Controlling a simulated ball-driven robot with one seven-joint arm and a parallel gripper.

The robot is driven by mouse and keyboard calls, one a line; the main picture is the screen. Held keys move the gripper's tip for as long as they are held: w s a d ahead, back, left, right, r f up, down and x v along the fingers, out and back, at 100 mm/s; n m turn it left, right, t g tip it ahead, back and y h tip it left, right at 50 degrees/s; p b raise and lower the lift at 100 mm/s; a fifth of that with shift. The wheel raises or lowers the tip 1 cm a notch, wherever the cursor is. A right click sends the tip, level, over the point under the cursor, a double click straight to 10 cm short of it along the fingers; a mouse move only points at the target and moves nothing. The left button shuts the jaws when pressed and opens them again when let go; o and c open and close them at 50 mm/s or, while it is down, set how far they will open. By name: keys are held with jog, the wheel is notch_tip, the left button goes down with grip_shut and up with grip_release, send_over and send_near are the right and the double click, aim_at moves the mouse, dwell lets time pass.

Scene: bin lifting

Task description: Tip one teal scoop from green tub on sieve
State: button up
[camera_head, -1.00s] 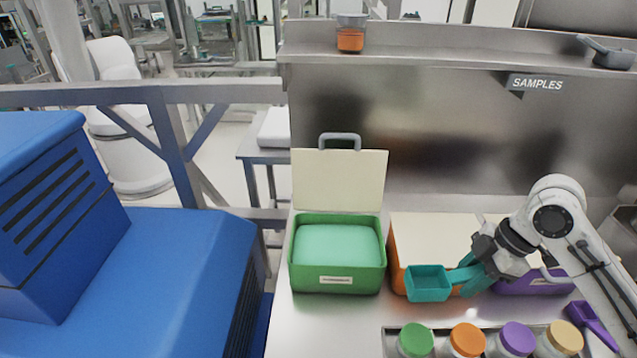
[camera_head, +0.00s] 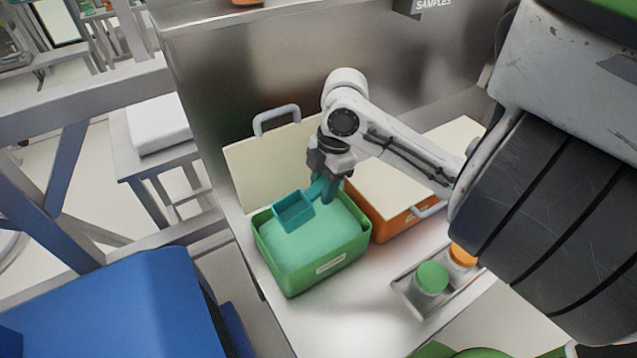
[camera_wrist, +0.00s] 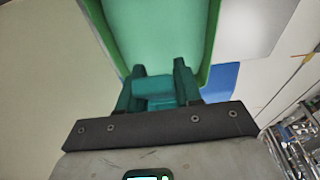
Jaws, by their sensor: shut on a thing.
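A teal scoop (camera_head: 293,211) with a square bowl is held over the open green tub (camera_head: 302,283). The tub holds pale green material, and its cream lid stands raised at the back. My gripper (camera_head: 323,187) is shut on the scoop's handle, above the tub's back part. The bowl's contents cannot be made out, nor whether it touches the material. In the wrist view, the teal handle (camera_wrist: 154,86) sits between the fingers, with the tub's green wall (camera_wrist: 212,40) beyond. I cannot identify a sieve in the current views.
A lidded orange tub (camera_head: 388,225) stands right of the green one. A tray in front holds jars with green (camera_head: 432,276) and orange (camera_head: 462,256) lids. A steel back panel (camera_head: 290,70) rises behind. Bare counter (camera_head: 350,325) lies in front of the green tub.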

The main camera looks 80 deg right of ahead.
jog(key=shift+w+a+f+g+h, duration=0.1)
jog(key=shift+w+g+h, duration=0.1)
jog(key=shift+g+h, duration=0.5)
notch_tip(320, 180, down, 11)
jog(key=b, duration=0.1)
jog(key=shift+s+f, duration=0.15)
dwell(0.4)
dwell(1.0)
